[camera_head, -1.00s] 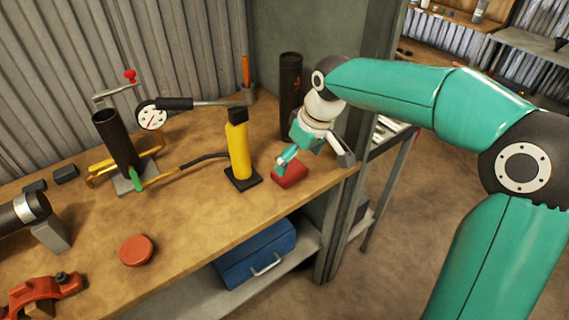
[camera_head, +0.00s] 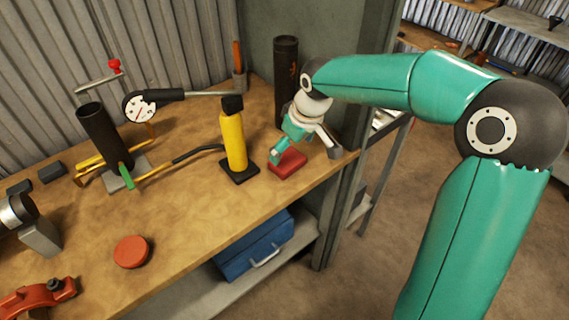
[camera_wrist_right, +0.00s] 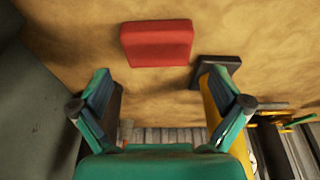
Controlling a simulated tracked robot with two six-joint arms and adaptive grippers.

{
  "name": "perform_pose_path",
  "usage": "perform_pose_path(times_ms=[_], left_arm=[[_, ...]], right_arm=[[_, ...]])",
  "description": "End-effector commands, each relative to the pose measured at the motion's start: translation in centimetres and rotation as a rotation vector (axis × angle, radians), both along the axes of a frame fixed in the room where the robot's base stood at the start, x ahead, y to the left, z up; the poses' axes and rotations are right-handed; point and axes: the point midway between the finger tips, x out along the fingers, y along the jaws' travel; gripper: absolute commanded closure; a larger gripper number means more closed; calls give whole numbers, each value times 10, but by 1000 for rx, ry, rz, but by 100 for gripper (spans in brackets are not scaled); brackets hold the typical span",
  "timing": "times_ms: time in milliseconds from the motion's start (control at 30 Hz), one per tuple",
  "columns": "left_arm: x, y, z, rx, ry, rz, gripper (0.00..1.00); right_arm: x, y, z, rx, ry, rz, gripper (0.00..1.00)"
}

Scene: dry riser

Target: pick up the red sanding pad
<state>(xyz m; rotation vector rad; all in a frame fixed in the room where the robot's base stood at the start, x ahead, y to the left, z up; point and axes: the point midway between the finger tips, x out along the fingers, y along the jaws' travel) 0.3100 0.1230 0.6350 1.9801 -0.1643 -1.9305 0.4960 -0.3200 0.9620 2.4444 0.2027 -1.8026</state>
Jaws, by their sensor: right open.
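The red sanding pad (camera_head: 291,166) is a flat red block lying on the wooden bench near its right end. It also shows whole in the right wrist view (camera_wrist_right: 157,43), just past the fingertips and between their lines. My right gripper (camera_head: 304,153) is open and empty, at the pad, with one finger overlapping the pad's left part in the head view and the other to its right. In the wrist view the two fingers (camera_wrist_right: 160,78) are spread wide with bare bench between them. I cannot tell whether a finger touches the pad. My left gripper is out of view.
A yellow bottle-like body on a black base (camera_head: 234,147) stands close left of the pad. A dark cylinder (camera_head: 286,82) stands behind the gripper. A round red disc (camera_head: 131,252) lies at the front left. The bench's front edge is close to the pad.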

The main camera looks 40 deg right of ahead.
Motion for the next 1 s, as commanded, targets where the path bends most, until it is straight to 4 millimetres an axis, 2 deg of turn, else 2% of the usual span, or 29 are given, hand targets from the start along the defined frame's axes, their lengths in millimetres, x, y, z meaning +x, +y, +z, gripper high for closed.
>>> perform_pose_path(times_ms=[133,400,700,733,967,1000], left_arm=[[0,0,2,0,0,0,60],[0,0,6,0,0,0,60],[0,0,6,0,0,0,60],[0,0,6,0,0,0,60],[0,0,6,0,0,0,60],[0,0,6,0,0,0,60]], right_arm=[[2,-1,-10,0,3,-2,0],[11,-2,-45,1,4,-1,0],[13,-2,-51,0,0,-1,0],[13,-2,-51,0,0,-1,2],[13,-2,-51,0,0,-1,40],[13,-2,-51,0,0,-1,41]])
